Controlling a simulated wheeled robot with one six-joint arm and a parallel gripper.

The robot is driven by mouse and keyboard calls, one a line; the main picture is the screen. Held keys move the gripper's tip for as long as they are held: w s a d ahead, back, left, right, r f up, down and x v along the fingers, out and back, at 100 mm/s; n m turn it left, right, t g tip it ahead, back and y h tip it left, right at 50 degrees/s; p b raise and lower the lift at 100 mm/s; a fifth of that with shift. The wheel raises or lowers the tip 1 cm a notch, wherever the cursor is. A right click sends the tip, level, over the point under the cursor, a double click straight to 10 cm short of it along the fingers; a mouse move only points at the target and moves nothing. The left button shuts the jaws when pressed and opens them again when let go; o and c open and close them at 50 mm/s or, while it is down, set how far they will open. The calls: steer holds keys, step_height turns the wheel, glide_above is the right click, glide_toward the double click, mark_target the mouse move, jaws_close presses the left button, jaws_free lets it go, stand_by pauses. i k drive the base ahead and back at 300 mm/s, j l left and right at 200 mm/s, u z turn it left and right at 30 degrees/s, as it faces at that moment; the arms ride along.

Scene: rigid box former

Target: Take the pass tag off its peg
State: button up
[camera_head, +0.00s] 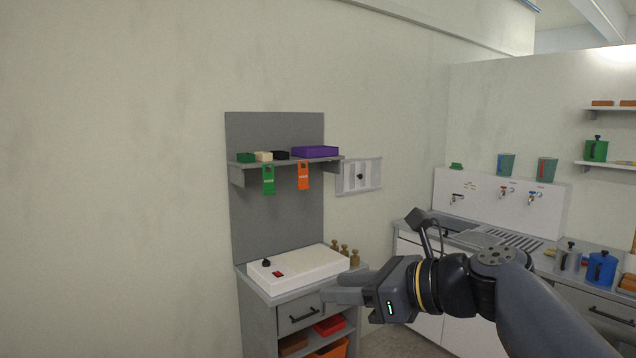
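Two flat tags hang under the front of the wall shelf, a green tag (268,180) on the left and an orange tag (304,176) on the right. Both carry small markings that I cannot read, so which one is the pass tag is not certain from lettering. Their pegs are too small to make out. My gripper (328,288) is below and right of the tags, in front of the cabinet, apart from both. Its fingers point left and look spread, with nothing visible between them.
The grey shelf (240,174) holds small blocks and a purple tray (315,151). Below, a white panel box (310,268) with a black knob and red switch sits on the cabinet, beside several brass-coloured pieces (344,251). A sink counter stands right. Space before the tags looks clear.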

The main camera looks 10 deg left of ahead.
mark_target(268, 178)
steer(key=i+j+z, duration=0.25)
steer(key=i+j, duration=0.25)
steer(key=j, duration=0.15)
steer(key=i+j+z, duration=0.3)
steer(key=j, duration=0.4)
steer(key=i+j+z, duration=0.15)
steer(key=i+j, duration=0.3)
steer(key=j, duration=0.2)
steer(key=i+j, duration=0.15)
steer(key=j, duration=0.2)
steer(key=i+j, duration=0.15)
steer(key=j, duration=0.2)
steer(key=i+j, duration=0.15)
steer(key=j, duration=0.2)
steer(key=i+j, duration=0.15)
steer(key=j, duration=0.25)
